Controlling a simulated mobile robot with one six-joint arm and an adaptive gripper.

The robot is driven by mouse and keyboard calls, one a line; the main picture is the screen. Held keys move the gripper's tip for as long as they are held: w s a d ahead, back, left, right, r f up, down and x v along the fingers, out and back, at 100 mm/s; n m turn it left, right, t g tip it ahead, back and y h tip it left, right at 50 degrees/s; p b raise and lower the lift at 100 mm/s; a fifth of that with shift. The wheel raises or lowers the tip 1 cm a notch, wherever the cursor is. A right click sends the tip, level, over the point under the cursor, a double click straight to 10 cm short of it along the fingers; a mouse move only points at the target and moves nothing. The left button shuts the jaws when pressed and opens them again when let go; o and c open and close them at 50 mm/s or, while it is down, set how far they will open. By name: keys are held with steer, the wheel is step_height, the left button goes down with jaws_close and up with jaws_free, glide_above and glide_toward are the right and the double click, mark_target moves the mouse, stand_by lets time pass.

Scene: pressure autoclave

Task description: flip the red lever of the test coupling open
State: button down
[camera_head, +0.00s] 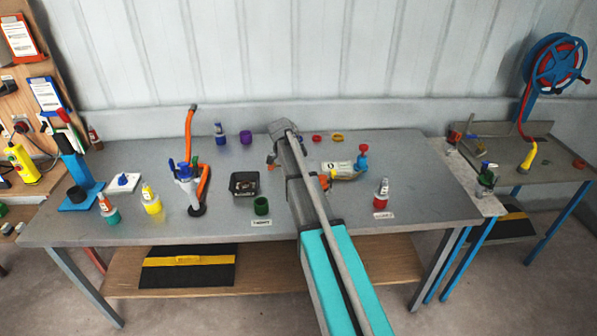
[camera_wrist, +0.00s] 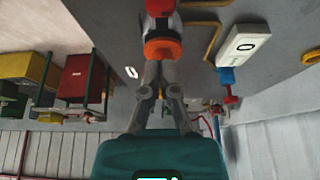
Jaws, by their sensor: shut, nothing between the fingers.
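My gripper (camera_wrist: 160,68) shows in the wrist view with its two grey fingers closed together and nothing between them. Just beyond the fingertips is a fitting with an orange ring (camera_wrist: 162,48) and a red part (camera_wrist: 160,8) above it, at the top edge of the picture. I cannot tell whether the fingertips touch the ring, or whether the red part is the test coupling's lever. In the head view my arm covers the fingertips and the middle of the bench.
The grey bench (camera_head: 350,225) carries several bottles and a black tray (camera_head: 244,184). A hose reel (camera_head: 557,63) stands at far right.

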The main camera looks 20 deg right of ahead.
steer(key=a+p+v, duration=0.1)
steer(key=p+v, duration=0.6)
steer(key=v, duration=0.2)
steer(key=shift+w+a+p, duration=0.3)
steer(key=shift+w+a, duration=0.05)
steer(key=shift+a, duration=0.15)
stand_by(0.4)
steer(key=s+a+f+n+y+b, duration=0.1)
steer(key=s+a+f+n, duration=0.1)
steer(key=s+a+n, duration=0.2)
steer(key=s+a+f+n+t+y+b, duration=0.1)
steer(key=s+a+n, duration=0.4)
steer(key=s+n, duration=0.5)
steer(key=s+a+f+n+y+b, duration=0.2)
steer(key=s+n, duration=0.5)
steer(key=s, duration=0.7)
steer(key=a+f+b, duration=0.1)
steer(key=a, duration=0.1)
steer(key=shift+s+a+f+n+y, duration=0.2)
steer(key=shift+s+a+n+y, duration=0.1)
steer(key=shift+a, duration=0.1)
stand_by(0.5)
